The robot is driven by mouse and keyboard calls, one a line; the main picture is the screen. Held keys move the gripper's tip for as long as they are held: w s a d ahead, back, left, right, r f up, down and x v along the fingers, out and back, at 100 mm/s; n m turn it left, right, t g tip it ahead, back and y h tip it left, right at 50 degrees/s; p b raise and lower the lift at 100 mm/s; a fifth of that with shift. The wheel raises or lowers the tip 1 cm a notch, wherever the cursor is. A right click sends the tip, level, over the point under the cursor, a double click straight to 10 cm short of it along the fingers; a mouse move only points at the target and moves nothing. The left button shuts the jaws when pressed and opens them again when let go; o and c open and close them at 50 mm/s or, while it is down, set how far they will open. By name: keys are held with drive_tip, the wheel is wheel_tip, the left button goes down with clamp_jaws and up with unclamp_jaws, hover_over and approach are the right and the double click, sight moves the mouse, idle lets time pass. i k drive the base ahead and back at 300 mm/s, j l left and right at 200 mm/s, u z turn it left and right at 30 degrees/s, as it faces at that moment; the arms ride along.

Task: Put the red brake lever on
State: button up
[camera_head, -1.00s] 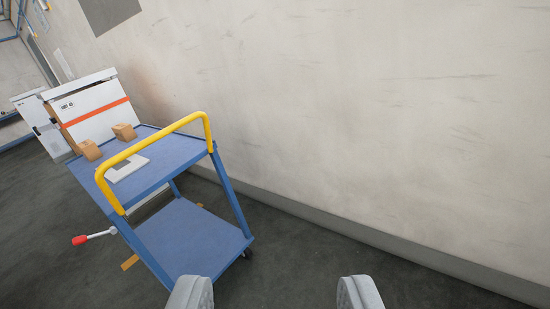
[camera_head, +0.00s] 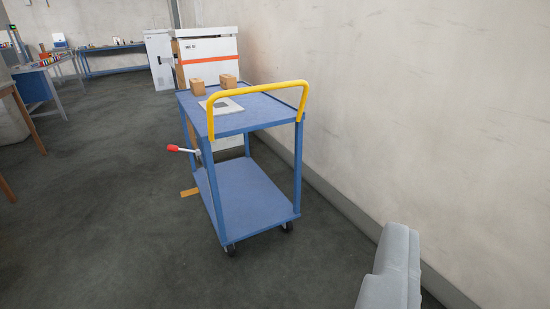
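The red brake lever (camera_head: 174,148) has a red knob on a short grey rod. It sticks out to the left from the near-left post of the blue cart (camera_head: 252,203), a little below the top shelf, and looks close to level. My gripper (camera_head: 396,270) is at the lower right, well apart from the cart and the lever. Only one grey finger shows clearly, so its opening cannot be judged. I see nothing held.
The cart has a yellow handle (camera_head: 258,88), two small cardboard boxes (camera_head: 198,86) and a flat white plate (camera_head: 222,106) on top. White cabinets (camera_head: 210,55) stand behind. The wall (camera_head: 430,110) is close on the right.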

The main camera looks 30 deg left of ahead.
sight(170, 148)
drive_tip(key=u, duration=1.3)
